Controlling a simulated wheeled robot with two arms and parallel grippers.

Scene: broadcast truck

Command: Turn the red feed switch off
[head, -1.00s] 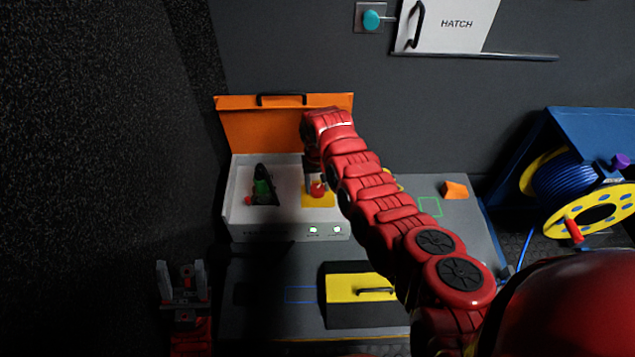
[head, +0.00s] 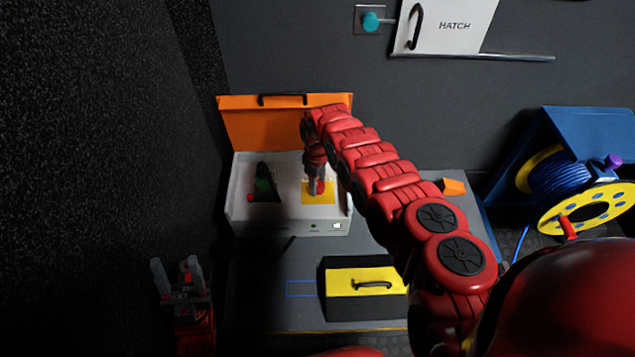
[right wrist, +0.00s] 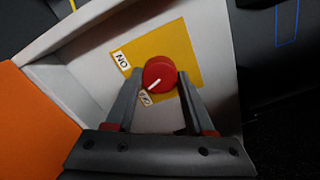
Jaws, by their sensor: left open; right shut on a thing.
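The red feed switch is a round red knob (right wrist: 158,72) with a white pointer line, on a yellow plate (right wrist: 187,50) inside a white case. The right wrist view shows an ON label (right wrist: 122,60) and a second, partly hidden label (right wrist: 145,98). The pointer aims at the second label. My right gripper (right wrist: 162,78) is shut on the knob, one finger on each side. In the head view this gripper (head: 316,188) reaches down into the case and mostly hides the knob. My left gripper (head: 179,270) is open and empty at the lower left.
A black and yellow box (head: 345,275) stands in front. A blue cable reel (head: 560,180) is at right. A hatch (head: 455,27) is on the wall.

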